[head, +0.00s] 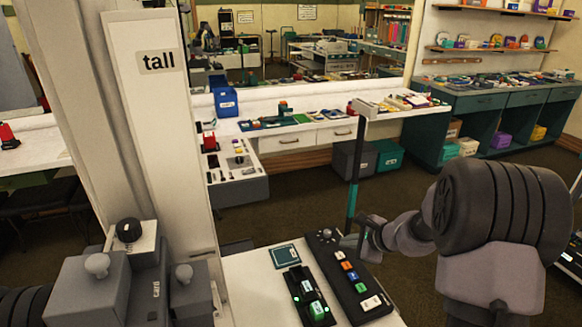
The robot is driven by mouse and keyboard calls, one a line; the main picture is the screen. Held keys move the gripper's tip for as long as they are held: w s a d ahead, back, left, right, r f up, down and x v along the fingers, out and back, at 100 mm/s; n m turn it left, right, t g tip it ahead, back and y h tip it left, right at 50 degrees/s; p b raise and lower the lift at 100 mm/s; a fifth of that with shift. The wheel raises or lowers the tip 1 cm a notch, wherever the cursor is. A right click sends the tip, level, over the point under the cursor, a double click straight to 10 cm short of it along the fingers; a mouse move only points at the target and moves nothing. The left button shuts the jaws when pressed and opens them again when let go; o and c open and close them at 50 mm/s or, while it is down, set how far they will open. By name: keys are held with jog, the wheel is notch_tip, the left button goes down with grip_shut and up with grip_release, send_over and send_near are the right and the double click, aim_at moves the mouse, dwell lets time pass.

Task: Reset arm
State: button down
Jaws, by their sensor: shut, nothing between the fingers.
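My arm comes in from the right, and my gripper (347,242) is at its left end, in the middle of the picture. It is shut and empty. It is small and partly dark against the floor. It shows just right of the far end of a black control panel (349,277) with several coloured buttons and a knob. I cannot tell whether the fingers touch the panel.
A white table (252,283) holds the panel, a black device with green lights (308,297) and a dark teal card (285,256). A white post labelled "tall" (157,105) stands left. Behind are a cluttered white counter (305,138) and a teal cabinet (490,122). Brown floor lies between.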

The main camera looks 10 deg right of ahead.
jog(key=s+a+r+n+g+y, duration=0.1)
jog(key=s+a+r+n+g, duration=0.1)
jog(key=s+a+r+n, duration=1.1)
jog(key=s+a+r+n+h, duration=0.1)
jog(key=s+r+n, duration=0.1)
jog(key=s, duration=0.8)
jog(key=s+a+r+n+h, duration=0.1)
jog(key=s+n, duration=0.1)
jog(key=s, duration=0.8)
jog(key=shift+s+r+g+h, duration=0.3)
jog(key=shift+s+r+h, duration=0.05)
jog(key=shift+r+h, duration=0.05)
